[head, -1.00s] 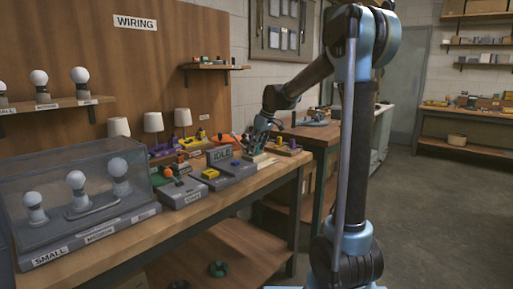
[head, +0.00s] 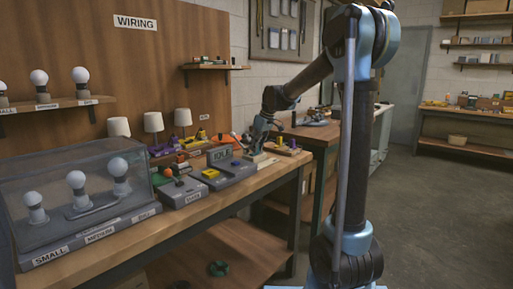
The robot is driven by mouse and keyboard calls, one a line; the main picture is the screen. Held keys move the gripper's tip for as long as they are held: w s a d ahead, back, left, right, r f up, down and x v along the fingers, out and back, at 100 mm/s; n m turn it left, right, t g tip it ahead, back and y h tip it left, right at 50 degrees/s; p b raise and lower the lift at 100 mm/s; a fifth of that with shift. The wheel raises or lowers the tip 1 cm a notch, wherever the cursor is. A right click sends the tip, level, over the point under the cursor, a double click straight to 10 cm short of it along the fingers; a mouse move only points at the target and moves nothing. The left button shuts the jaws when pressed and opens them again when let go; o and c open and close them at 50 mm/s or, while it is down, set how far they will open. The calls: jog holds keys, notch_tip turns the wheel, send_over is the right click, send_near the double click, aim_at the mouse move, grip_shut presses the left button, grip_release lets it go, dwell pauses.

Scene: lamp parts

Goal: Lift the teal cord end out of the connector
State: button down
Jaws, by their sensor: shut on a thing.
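My gripper (head: 255,148) is at the far right end of the workbench, low over a small pale block (head: 257,158) beside the grey station with the "IDLE" display (head: 221,154). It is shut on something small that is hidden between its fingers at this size. I cannot make out the teal cord end or tell whether it sits in the connector. A connector cannot be told apart from the small parts around the gripper.
Grey stations with coloured knobs (head: 183,191) line the bench's front, left of my gripper. A clear case of bulbs (head: 82,195) fills the near left. White lamp shades (head: 153,121) stand behind. Small coloured parts (head: 285,149) lie just right of the gripper. The floor (head: 430,215) at right is clear.

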jog(key=shift+r, duration=0.9)
dwell(0.8)
jog(key=shift+r, duration=1.05)
jog(key=shift+r, duration=0.1)
jog(key=shift+r, duration=1.9)
